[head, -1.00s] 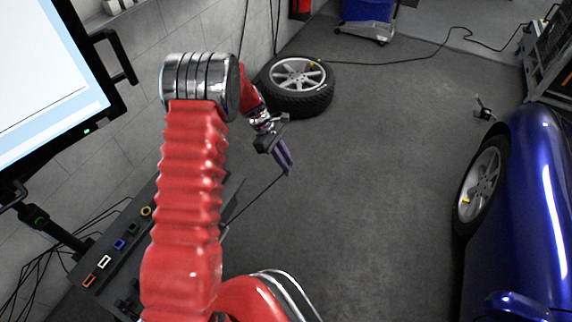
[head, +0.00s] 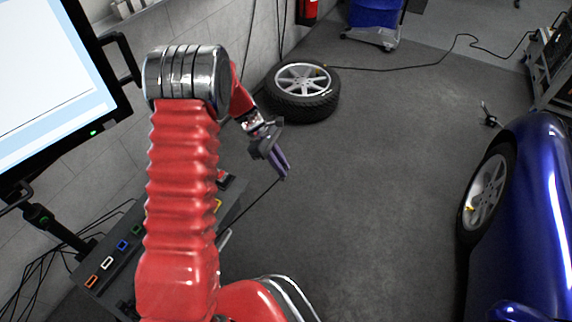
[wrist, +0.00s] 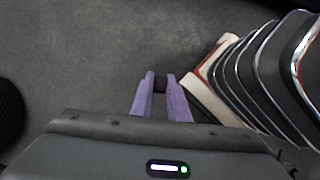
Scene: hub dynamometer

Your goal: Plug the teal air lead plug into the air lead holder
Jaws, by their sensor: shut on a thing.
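My gripper (head: 284,170) is out over the grey floor, right of the bench, with its purple fingers pointing down and right in the head view. In the wrist view my gripper (wrist: 160,78) is shut on a small dark thing between the fingertips. A thin dark lead (head: 250,204) runs from the fingertips down and left to the bench, so this is likely the air lead plug. Its teal colour does not show. I cannot pick out the air lead holder; my red arm hides part of the bench.
A dark bench (head: 84,284) at left carries orange, white, blue and green frames. A monitor (head: 50,85) stands beside it. A loose wheel (head: 272,103) lies beyond my gripper. A blue car (head: 530,210) is at right. The middle floor is clear.

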